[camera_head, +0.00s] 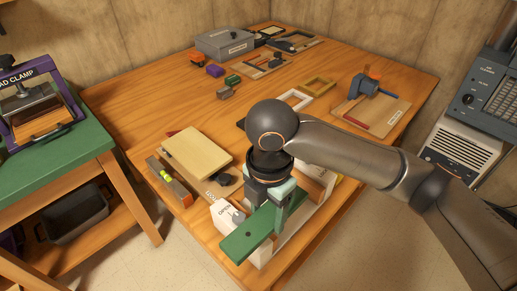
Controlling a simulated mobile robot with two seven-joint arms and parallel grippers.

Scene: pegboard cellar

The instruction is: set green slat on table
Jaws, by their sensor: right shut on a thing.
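The slat is over white blocks at the front corner of the wooden table (150,98). I cannot tell whether it touches them. The gripper and arm hide part of the slat and the things behind it. My left gripper is not in view.
A pale board (196,152) and a level with a yellow-green vial (168,183) lie left of the slat. A clamp on a board (371,102) stands at the right. A grey case (225,43) is at the back. The table's left middle is clear.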

